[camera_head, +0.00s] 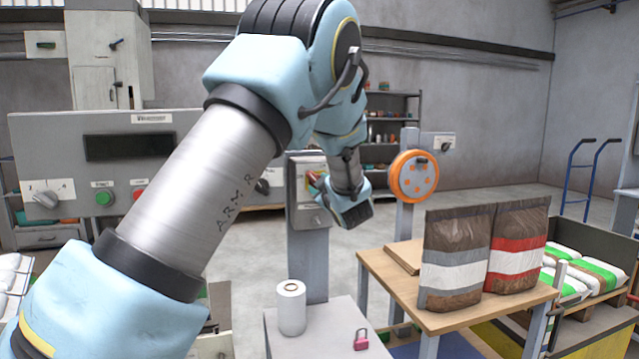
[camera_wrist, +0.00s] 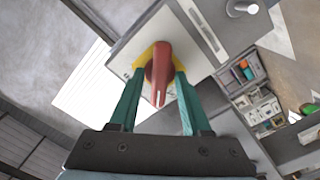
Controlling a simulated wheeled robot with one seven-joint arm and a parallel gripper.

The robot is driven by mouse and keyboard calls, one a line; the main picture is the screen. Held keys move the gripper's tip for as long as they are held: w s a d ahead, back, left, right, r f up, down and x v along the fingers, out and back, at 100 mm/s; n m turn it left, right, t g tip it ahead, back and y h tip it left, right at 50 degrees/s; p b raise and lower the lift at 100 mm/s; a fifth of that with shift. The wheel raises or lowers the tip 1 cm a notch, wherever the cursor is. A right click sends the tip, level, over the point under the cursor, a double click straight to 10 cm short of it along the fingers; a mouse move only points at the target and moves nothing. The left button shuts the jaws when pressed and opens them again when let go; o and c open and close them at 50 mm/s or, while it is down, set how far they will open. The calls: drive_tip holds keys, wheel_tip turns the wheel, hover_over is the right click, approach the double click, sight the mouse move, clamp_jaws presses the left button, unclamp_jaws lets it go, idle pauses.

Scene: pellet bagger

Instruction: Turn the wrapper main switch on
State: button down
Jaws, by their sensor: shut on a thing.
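The main switch is a red rotary handle (camera_wrist: 159,75) on a yellow plate (camera_wrist: 141,60), fixed to a light grey box. In the wrist view the handle's long end points down the picture, towards my gripper's palm. My gripper (camera_wrist: 159,88) has its two green fingers on either side of the handle and is shut on it. In the head view the grey switch box (camera_head: 305,212) stands on a post, with a little yellow and red showing on its front. My wrist is just right of the box; the fingertips are largely hidden there.
A panel (camera_head: 60,140) with a dark display, knobs and buttons is behind my arm at left. A white roll (camera_head: 291,308) and a pink padlock (camera_head: 361,339) are on a grey surface below. An orange wheel (camera_head: 413,176) and a wooden table (camera_head: 400,300) with two bags are at right.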

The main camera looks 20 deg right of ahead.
drive_tip(key=shift+s+f+m+p, duration=0.1)
drive_tip(key=shift+m+p, duration=1.75)
drive_tip(key=shift+m, duration=2.35)
drive_tip(key=c, duration=0.7)
unclamp_jaws()
drive_tip(key=s+b, duration=0.1)
drive_tip(key=s, duration=0.2)
drive_tip(key=s+a+b, duration=0.1)
drive_tip(key=s, duration=0.3)
drive_tip(key=s+b, duration=0.1)
drive_tip(key=s, duration=0.2)
drive_tip(key=shift+s+a, duration=0.15)
drive_tip(key=shift+s, duration=0.2)
